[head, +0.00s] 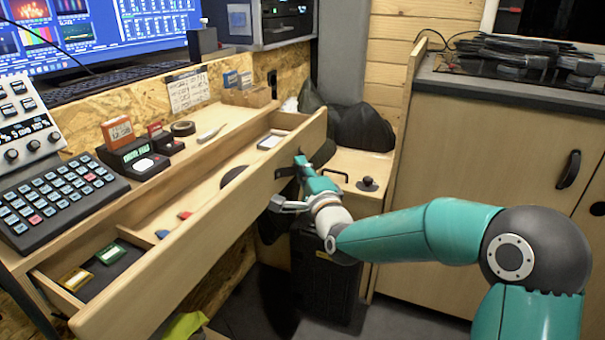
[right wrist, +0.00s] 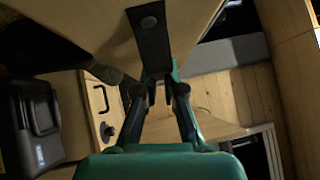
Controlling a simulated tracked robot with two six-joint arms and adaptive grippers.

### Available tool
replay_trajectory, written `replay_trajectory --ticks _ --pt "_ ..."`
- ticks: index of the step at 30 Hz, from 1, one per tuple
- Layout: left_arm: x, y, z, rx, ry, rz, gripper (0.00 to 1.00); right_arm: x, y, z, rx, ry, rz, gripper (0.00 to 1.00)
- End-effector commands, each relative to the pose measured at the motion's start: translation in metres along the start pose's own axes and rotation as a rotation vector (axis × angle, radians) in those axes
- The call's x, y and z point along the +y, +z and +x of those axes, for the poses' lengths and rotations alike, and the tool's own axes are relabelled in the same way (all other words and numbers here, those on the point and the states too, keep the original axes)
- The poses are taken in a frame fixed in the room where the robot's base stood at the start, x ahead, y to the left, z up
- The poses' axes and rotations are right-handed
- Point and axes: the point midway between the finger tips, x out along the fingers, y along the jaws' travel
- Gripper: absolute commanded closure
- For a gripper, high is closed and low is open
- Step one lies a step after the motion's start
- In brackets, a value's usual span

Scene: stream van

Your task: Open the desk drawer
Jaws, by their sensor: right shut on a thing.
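The wooden desk drawer (head: 215,220) stands pulled out from under the desk top, with its inside showing. Its dark handle (head: 285,172) is on the front panel toward the far right end. My right gripper (head: 297,182) is at that handle and shut on it; the fingers partly hide the handle. In the right wrist view the fingers (right wrist: 157,92) close at the end of a dark strip on the wooden drawer front (right wrist: 100,25). In the drawer lie a yellow piece (head: 75,279), a green piece (head: 110,254) and a white item (head: 270,142). My left gripper is not in view.
A keypad console (head: 55,195), a small black device (head: 138,160) and a tape roll (head: 183,128) stand on the desk top. A low wooden cabinet (head: 355,165) with a dark knob is beyond the gripper. A black case (head: 322,275) stands below. A counter (head: 510,85) is at right.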

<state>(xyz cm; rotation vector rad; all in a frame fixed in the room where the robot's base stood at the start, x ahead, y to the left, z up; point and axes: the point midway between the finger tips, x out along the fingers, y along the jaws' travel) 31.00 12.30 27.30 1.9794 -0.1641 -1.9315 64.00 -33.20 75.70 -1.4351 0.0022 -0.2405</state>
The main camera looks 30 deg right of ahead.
Motion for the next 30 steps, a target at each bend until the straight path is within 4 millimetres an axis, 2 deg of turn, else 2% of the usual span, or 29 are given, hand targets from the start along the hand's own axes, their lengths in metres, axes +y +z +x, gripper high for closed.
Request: replay_trajectory --ticks 1,8,9,12,13,23,26,30 --pt "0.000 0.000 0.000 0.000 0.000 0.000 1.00 0.007 0.004 -0.002 -0.010 0.019 -0.001 1.00" --pt "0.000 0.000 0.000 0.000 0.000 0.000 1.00 0.007 0.003 -0.002 -0.009 0.020 -0.001 1.00" --pt "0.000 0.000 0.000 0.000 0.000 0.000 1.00 0.007 0.003 -0.002 -0.009 0.020 -0.001 0.86" --pt "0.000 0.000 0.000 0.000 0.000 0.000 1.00 0.006 0.003 -0.001 -0.009 0.017 -0.001 0.69" --pt "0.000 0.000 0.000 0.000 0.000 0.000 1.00 0.006 0.003 -0.001 -0.008 0.016 -0.001 0.67" --pt "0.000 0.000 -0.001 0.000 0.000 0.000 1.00 0.003 0.002 -0.002 -0.006 0.010 -0.001 0.67" --pt "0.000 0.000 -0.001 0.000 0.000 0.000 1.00 0.003 0.002 -0.008 -0.006 0.011 -0.001 0.67" --pt "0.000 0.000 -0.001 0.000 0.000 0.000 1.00 0.003 0.002 -0.026 -0.007 0.011 -0.001 0.67"
